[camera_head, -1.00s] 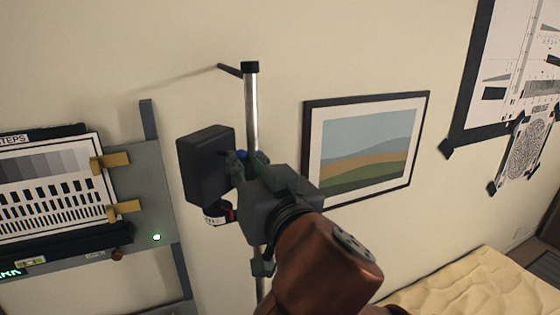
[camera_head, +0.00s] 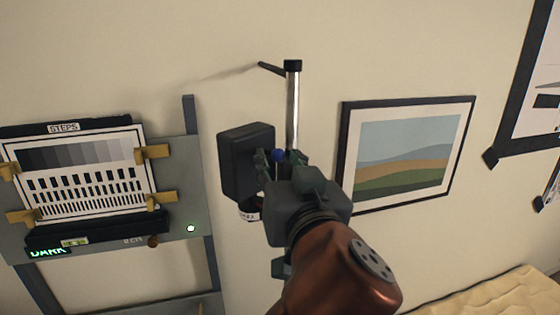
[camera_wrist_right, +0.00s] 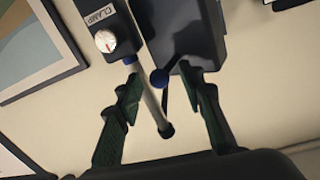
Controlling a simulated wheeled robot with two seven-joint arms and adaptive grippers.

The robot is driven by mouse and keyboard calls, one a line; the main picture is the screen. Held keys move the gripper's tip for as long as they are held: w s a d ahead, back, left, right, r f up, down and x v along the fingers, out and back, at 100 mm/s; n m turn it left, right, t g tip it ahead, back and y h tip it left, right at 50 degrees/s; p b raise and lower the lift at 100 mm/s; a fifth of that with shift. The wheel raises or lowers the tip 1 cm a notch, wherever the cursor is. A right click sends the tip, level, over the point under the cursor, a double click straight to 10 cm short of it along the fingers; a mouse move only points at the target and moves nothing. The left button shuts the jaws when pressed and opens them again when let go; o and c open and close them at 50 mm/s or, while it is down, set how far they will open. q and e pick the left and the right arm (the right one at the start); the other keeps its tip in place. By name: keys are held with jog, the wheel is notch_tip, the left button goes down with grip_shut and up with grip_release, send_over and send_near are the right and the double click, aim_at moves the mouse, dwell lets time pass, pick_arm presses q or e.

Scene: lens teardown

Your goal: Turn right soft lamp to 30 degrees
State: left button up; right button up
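The soft lamp is a dark box-shaped head (camera_head: 243,165) on an upright silver pole (camera_head: 293,105). My right gripper (camera_head: 279,163) is at the lamp, in front of the pole. Contact with the ball cannot be told. The lamp head (camera_wrist_right: 190,35) is just beyond the fingers. My left gripper is not in view.
A clamp block (camera_wrist_right: 103,30) labelled CLAMP, with a white dial, sits beside the pole. A framed landscape picture (camera_head: 405,150) hangs right of the lamp. A chart stand (camera_head: 190,165) with a STEPS chart is at left. Cream cloth (camera_head: 500,295) lies at lower right.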

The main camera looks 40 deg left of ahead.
jog(key=v, duration=1.2)
dwell(0.4)
